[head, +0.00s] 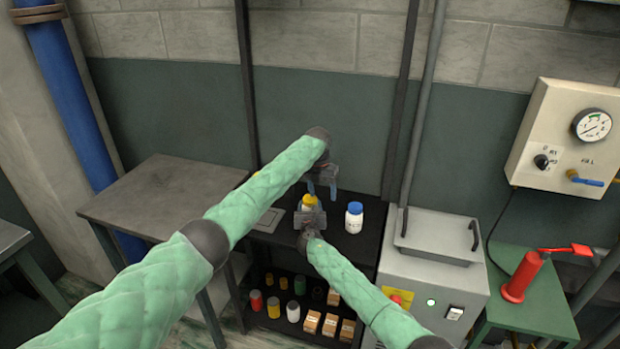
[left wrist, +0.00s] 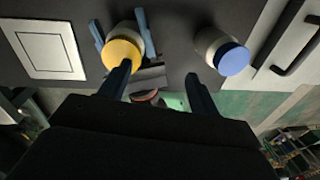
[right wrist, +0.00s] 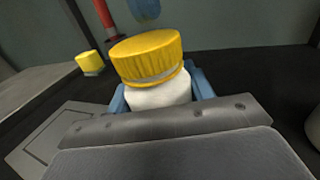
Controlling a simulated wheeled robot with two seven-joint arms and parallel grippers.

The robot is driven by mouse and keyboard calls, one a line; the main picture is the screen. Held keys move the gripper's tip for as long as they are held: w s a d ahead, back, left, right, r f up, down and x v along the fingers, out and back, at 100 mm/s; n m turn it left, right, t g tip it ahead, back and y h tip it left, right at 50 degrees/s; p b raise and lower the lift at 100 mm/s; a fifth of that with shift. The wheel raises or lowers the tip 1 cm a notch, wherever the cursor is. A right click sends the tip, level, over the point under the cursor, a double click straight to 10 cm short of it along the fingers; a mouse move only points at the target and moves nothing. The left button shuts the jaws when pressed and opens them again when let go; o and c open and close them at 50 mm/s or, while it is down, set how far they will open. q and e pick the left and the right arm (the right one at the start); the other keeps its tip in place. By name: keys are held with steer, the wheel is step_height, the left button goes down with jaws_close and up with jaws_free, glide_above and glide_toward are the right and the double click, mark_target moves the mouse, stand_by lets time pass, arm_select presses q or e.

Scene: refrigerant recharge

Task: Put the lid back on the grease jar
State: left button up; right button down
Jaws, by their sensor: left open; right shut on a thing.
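A white jar (right wrist: 160,95) with a ribbed yellow lid (right wrist: 147,55) stands on the dark bench. The lid sits on top, looking slightly tilted; I cannot tell whether it is seated. My right gripper (head: 310,213) is shut around the jar's body, its blue fingers on either side. In the left wrist view the lid (left wrist: 122,54) shows from above. My left gripper (left wrist: 158,88) is open and empty, behind and above the jar in the head view. A white jar with a blue lid (head: 354,217) stands apart to the right.
A smaller yellow-topped item (right wrist: 90,62) stands at the left. A flat grey square plate (left wrist: 45,50) lies on the bench. A grey machine (head: 432,270) adjoins it at the right. Several cans and boxes fill the lower shelf (head: 300,335).

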arm_select(q)
steer(key=r+n, duration=0.1)
steer(key=n, duration=0.9)
steer(key=w+a+r+n, duration=0.1)
steer(key=r+n, duration=0.1)
steer(key=n, duration=0.9)
steer(key=w+a+r+n, duration=0.1)
steer(key=n, duration=0.9)
steer(key=shift+r+n+t, duration=0.3)
steer(key=shift+r, duration=0.1)
steer(key=n, duration=0.4)
steer(key=shift+a, duration=0.35)
steer(key=n, duration=0.4)
steer(key=shift+w+a+r+n, duration=0.1)
steer(key=shift+a+n, duration=0.15)
steer(key=shift+n, duration=0.05)
steer(key=n, duration=0.4)
steer(key=shift+a+y, duration=0.25)
steer(key=shift+y, duration=0.05)
steer(key=n, duration=0.7)
steer(key=shift+a, duration=0.25)
steer(key=n, duration=0.4)
steer(key=shift+n, duration=0.3)
steer(key=n, duration=0.4)
